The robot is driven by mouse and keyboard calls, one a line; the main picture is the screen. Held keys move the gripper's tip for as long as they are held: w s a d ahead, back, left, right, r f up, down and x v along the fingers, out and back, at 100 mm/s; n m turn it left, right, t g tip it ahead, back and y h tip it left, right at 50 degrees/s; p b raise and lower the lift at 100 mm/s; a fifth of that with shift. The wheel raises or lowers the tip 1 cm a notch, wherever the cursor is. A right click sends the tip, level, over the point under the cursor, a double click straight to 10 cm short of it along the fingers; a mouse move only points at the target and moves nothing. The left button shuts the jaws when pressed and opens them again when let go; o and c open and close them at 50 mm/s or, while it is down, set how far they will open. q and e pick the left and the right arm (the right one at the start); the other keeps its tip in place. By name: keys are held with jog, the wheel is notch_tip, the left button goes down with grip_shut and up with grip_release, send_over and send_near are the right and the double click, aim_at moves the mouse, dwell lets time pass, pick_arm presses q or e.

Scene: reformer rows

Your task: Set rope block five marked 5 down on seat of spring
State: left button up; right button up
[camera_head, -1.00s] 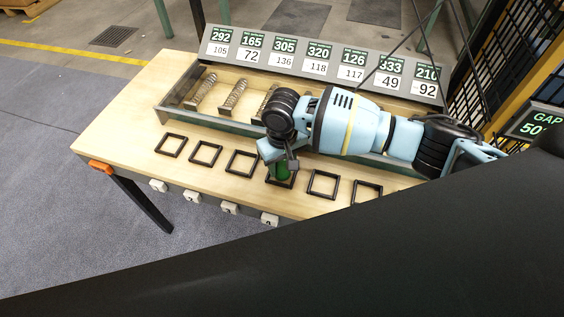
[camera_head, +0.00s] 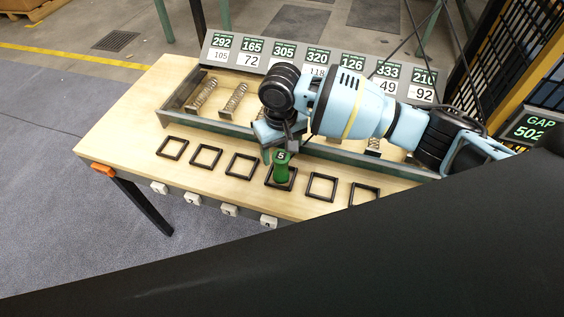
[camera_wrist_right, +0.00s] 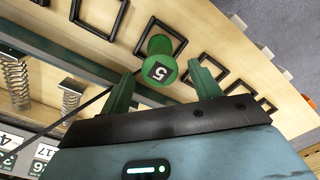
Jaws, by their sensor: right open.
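The green rope block marked 5 (camera_head: 281,168) is a spool shape with a black 5 label on top. It stands upright inside a black square frame (camera_head: 270,183) on the wooden table; it also shows in the right wrist view (camera_wrist_right: 158,50). My right gripper (camera_head: 279,150) is open and empty, just behind and above the block. In the right wrist view its green fingers stand apart, with the block's labelled end beyond and between their tips. My left gripper is out of view.
More empty black frames (camera_head: 206,156) line the table's front. A sloped board of number cards (camera_head: 285,52) stands behind the tray. Pale numbered tags (camera_head: 229,209) hang on the front edge. The table's left part (camera_head: 125,120) is clear.

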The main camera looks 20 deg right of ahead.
notch_tip(320, 180, up, 5)
jog(key=shift+r, duration=0.1)
